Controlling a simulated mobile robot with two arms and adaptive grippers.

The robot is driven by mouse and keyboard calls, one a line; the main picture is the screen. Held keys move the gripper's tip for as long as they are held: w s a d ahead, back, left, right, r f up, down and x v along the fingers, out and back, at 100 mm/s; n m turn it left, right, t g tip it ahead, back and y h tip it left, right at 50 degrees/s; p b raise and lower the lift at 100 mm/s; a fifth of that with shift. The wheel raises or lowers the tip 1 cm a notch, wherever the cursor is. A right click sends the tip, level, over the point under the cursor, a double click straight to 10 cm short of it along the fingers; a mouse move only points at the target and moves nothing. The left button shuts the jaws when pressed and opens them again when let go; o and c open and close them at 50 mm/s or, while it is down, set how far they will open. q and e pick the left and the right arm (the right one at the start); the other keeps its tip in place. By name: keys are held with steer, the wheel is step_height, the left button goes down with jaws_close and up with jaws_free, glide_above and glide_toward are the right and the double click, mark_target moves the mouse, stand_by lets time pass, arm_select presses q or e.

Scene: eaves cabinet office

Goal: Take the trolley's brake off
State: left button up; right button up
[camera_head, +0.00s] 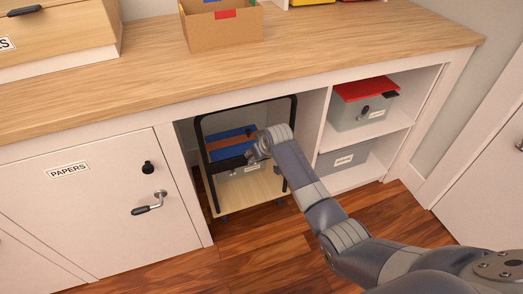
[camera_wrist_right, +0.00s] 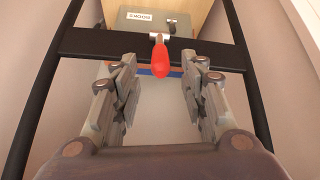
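The trolley stands in the open bay under the counter. It has a black tube frame (camera_head: 198,135), a pale wooden deck (camera_head: 262,192) and small castors. In the right wrist view its dark crossbar (camera_wrist_right: 90,42) runs across the picture, with a red lever (camera_wrist_right: 161,62) on a pale mount at its middle. I take the red lever to be the brake. My right gripper (camera_wrist_right: 158,80) is open, its fingers on either side of the lever's lower end, with visible gaps. In the head view my right gripper (camera_head: 258,150) hides the lever. My left gripper is not in view.
A labelled grey box (camera_wrist_right: 148,20) and a blue and brown item (camera_head: 230,143) are on the trolley. The bay's side walls are close. Right shelves hold a red-lidded box (camera_head: 362,110) and a grey box (camera_head: 345,158). The PAPERS door (camera_head: 90,205) is shut at left.

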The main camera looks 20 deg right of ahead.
steer(key=shift+v, duration=2.9)
